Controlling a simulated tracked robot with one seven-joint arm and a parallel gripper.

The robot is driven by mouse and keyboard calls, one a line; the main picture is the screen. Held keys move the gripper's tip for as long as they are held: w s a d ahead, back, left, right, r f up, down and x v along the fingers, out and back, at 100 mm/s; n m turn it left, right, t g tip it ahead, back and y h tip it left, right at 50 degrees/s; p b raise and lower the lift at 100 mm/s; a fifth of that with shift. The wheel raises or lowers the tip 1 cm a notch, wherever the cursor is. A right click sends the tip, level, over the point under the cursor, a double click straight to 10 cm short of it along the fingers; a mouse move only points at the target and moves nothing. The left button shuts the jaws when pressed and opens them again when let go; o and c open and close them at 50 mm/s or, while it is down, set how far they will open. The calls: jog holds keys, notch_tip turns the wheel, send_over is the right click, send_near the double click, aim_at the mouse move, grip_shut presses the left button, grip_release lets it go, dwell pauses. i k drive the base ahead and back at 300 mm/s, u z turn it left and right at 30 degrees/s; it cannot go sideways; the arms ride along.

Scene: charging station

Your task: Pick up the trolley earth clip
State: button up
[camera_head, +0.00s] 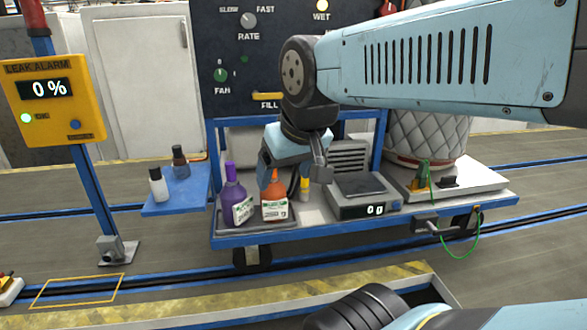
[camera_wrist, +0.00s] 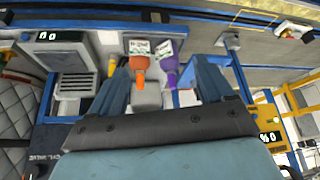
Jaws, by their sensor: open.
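A green cable (camera_head: 474,245) hangs in a loop at the trolley's right front edge. A second green-and-yellow clip-like piece (camera_head: 418,177) with a green wire is on the white platform beside the padded vessel. My gripper (camera_head: 293,172) is open and empty, pointing down over the trolley behind the bottles, well left of both clips.
The blue trolley (camera_head: 330,232) carries a purple bottle (camera_head: 234,195), an orange bottle (camera_head: 274,198), a scale (camera_head: 363,194) and a quilted vessel (camera_head: 425,135). A side shelf (camera_head: 176,203) holds two small bottles. A yellow leak alarm (camera_head: 52,100) stands left. Floor in front is partly open.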

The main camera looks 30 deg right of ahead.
aim_at(422, 174)
jog(key=u, duration=1.65)
jog(key=i, duration=0.1)
jog(key=z, duration=3.2)
jog(key=k, duration=0.85)
jog(key=z, duration=0.2)
jog(key=i, duration=0.85)
jog(key=u, duration=0.05)
